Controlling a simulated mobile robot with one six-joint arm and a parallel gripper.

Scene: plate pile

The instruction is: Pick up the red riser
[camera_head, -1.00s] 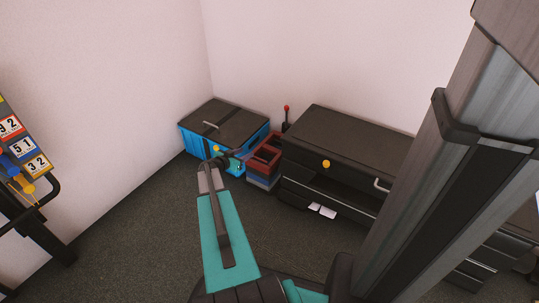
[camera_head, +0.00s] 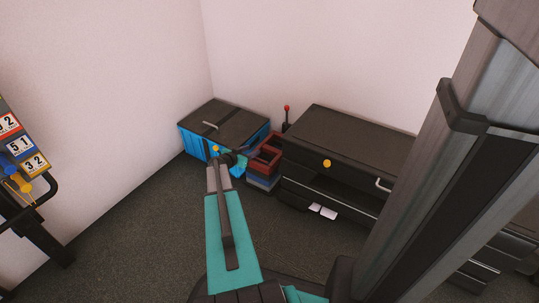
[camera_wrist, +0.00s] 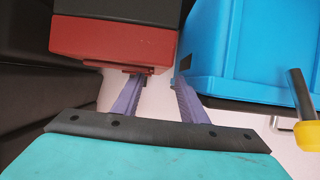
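The red riser (camera_head: 267,160), an open-topped red box shape, sits on top of a small stack between the blue bin and the black cabinet. In the wrist view its red face (camera_wrist: 112,43) fills the upper left. My gripper (camera_wrist: 160,76) shows two purple fingers with a gap between them, so it is open and empty. The left finger's tip is just at the red riser's lower edge; I cannot tell whether it touches. The right finger is beside the blue bin. In the head view my gripper (camera_head: 251,152) is left of the riser, partly hidden by the wrist.
The blue bin (camera_head: 192,146) with a dark lid stands close on the left and its wall (camera_wrist: 245,45) is near the right finger. A blue-grey piece (camera_head: 263,182) lies under the riser. The black cabinet (camera_head: 350,140) stands close on the right. Open floor (camera_head: 130,240) lies at the left.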

